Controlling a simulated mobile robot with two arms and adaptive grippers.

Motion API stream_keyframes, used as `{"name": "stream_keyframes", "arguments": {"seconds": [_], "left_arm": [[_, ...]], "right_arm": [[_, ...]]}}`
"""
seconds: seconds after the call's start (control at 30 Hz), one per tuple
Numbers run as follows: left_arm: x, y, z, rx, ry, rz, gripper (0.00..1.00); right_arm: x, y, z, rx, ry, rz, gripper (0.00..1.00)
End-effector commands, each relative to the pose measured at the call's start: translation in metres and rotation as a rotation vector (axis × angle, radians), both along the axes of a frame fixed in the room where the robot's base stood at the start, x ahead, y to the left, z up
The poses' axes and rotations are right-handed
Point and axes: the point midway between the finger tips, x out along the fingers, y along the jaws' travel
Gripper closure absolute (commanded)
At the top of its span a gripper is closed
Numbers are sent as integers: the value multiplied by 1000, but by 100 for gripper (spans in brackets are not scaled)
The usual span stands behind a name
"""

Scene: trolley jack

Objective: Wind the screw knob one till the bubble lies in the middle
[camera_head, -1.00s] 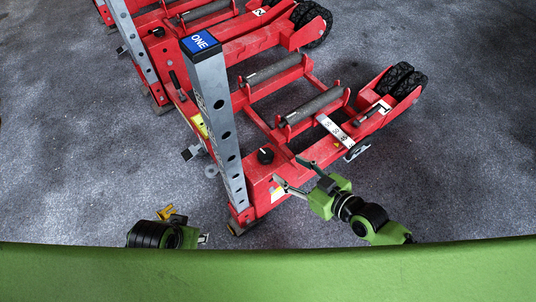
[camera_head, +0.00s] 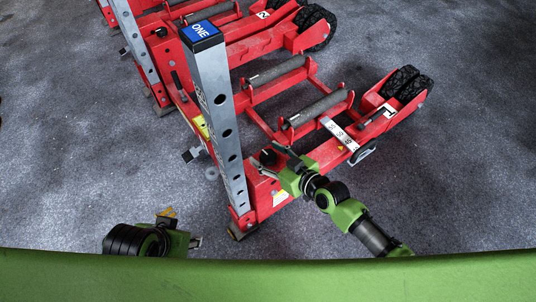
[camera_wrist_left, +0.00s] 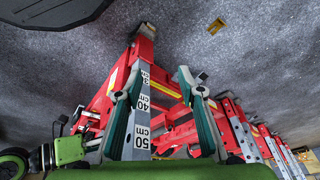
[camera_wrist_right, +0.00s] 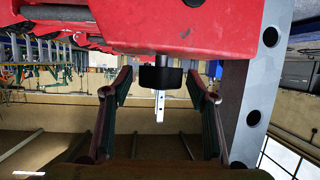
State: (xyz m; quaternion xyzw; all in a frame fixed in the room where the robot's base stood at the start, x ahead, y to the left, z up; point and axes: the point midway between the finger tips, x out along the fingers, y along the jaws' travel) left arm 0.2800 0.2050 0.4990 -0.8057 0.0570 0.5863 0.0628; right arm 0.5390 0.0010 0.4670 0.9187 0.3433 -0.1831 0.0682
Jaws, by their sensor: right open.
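The jack's grey post with the blue cap marked ONE (camera_head: 201,30) stands upright on a red frame. A black screw knob (camera_head: 268,157) sits on the red frame beside the post's foot. In the right wrist view the black knob (camera_wrist_right: 160,78) hangs below the red body with a pale stem under it. My right gripper (camera_wrist_right: 158,92) is open, one finger on each side of the knob, with visible gaps. In the head view it (camera_head: 265,161) reaches the knob from the right. My left gripper (camera_wrist_left: 160,78) is open and empty. I cannot make out the bubble.
More red jacks (camera_head: 255,40) stand behind, close to this one. Grey rollers (camera_head: 318,108), a pale marked strip (camera_head: 340,133) and black wheels (camera_head: 407,82) are on the frame to the right. The grey floor (camera_head: 70,150) at the left is clear.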

Motion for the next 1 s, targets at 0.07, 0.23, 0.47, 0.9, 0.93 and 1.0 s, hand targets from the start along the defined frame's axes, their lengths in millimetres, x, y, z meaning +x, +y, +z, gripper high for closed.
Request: {"name": "stream_keyframes", "arguments": {"seconds": [0.07,0.23,0.47,0.9,0.93,1.0], "left_arm": [[0,0,0,0,0,0,64],[0,0,0,0,0,0,64],[3,-1,-1,-1,0,0,64],[14,-4,-76,2,53,-7,64],[14,-4,-82,2,56,-7,64],[12,-4,-96,3,64,-9,64]], "right_arm": [[0,0,0,0,0,0,52],[0,0,0,0,0,0,86],[1,0,3,1,0,-14,86],[3,-1,6,4,-4,-141,86],[3,-1,6,4,-5,-149,86],[4,-1,6,4,-7,-167,86]]}}
